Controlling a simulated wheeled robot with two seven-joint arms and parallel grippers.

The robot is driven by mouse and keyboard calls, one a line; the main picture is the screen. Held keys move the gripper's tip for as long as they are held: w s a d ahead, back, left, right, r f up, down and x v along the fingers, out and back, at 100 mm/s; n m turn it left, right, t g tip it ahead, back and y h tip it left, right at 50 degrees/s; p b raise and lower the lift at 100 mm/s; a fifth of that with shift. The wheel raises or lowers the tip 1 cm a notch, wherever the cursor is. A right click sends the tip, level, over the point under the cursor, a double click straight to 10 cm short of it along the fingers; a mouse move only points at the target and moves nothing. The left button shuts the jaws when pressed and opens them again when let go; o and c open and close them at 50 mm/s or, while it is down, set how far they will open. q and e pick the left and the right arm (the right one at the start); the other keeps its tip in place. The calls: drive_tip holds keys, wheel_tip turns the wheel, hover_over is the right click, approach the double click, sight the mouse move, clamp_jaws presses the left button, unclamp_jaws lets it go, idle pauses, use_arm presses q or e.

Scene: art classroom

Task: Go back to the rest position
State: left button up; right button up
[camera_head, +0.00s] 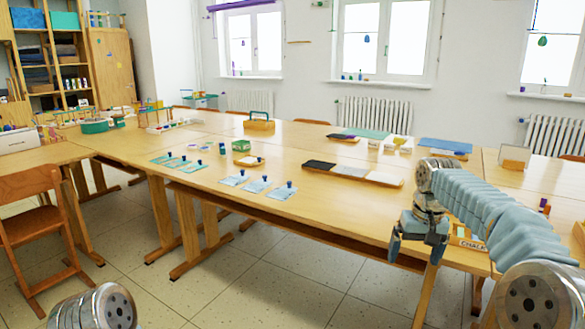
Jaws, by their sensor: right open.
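My right gripper (415,248) hangs in front of the near edge of the long wooden table (340,205). Its two fingers point down and stand apart, with nothing seen between them. My right arm comes in from the lower right and bends down at the wrist, covering part of the table's right end. Of my left arm, only a round metal joint shows at the bottom left; its gripper is outside the view.
Pale blue cards (256,186) with small dark-topped items and a black-and-white tray (350,173) lie on the table. A box marked chalk (470,243) is partly hidden by my right arm. A wooden chair (30,225) stands at left. The tiled floor in front is clear.

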drive_tip(key=a+f+y, duration=0.1)
drive_tip(key=a+f, duration=0.2)
drive_tip(key=f, duration=0.6)
drive_tip(key=a+f, duration=0.2)
drive_tip(key=f, duration=0.6)
drive_tip(key=s+a+f+n+y, duration=0.1)
drive_tip(key=s+a+f, duration=0.25)
drive_tip(key=f, duration=0.45)
drive_tip(key=s+a+f+y, duration=0.1)
drive_tip(key=s+a+f, duration=0.25)
drive_tip(key=f, duration=0.45)
drive_tip(key=s+a+f, duration=0.2)
drive_tip(key=s+f, duration=0.1)
drive_tip(key=s, duration=0.4)
drive_tip(key=s+a+f+m, duration=0.1)
drive_tip(key=s+f, duration=0.2)
drive_tip(key=s, duration=0.4)
drive_tip(key=s+a+f+y, duration=0.1)
drive_tip(key=s+a+f, duration=0.1)
drive_tip(key=s, duration=0.6)
drive_tip(key=shift+a+f+m+g, duration=0.3)
drive_tip(key=shift+a+f+g, duration=0.1)
drive_tip(key=shift+f, duration=0.5)
drive_tip(key=shift+c, duration=0.3)
